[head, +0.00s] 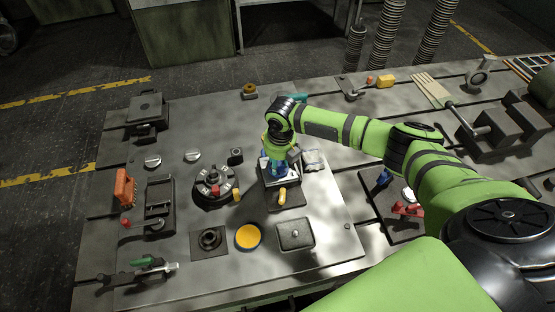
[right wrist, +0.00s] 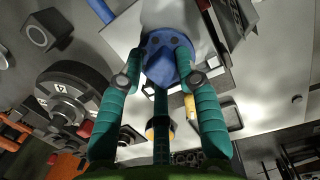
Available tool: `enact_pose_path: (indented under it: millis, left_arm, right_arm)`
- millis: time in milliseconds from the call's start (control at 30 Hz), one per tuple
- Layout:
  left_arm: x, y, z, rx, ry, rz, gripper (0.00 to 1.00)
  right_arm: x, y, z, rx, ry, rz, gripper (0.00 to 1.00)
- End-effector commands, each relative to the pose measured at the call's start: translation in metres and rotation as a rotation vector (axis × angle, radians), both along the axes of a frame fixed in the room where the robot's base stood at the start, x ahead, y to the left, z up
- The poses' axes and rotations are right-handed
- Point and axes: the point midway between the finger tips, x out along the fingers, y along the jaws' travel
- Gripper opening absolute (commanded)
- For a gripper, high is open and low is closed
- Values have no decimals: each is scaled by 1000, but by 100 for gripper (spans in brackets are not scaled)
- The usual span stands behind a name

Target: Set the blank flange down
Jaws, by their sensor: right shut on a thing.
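My right gripper (head: 277,168) is over the middle of the metal table (head: 330,215), pointing down. Its teal fingers (right wrist: 168,90) are shut on a blue round part with dark holes, which looks like the blank flange (right wrist: 168,62). In the head view the fingers and wrist mostly hide the flange. A dark fixture with a flat plate (head: 289,198) is right under and in front of the gripper. I cannot tell whether the flange touches it. My left gripper is not in view.
A round dark turntable (head: 213,199) stands close left of the gripper. A yellow disc (head: 248,237), a grey tray (head: 295,234) and a square plate with a ring (head: 209,240) lie at the front. An orange block (head: 124,188) is far left.

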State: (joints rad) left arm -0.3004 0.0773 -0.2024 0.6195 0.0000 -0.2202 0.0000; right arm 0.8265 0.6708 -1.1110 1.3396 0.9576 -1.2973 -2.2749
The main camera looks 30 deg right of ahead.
Motion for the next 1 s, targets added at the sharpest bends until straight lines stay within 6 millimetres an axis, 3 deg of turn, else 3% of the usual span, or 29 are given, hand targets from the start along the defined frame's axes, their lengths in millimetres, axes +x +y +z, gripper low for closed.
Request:
enact_pose_path:
  millis: [633,667,700,1000]
  left_arm:
    - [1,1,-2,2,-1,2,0]
    - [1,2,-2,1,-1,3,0]
    - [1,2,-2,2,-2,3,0]
    - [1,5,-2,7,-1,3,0]
  right_arm:
    - [1,0,-4,1,-2,-1,0]
    - [1,0,-3,1,-2,-1,46]
    - [1,0,-3,1,-2,-1,62]
    - [-1,0,-5,-1,1,0,62]
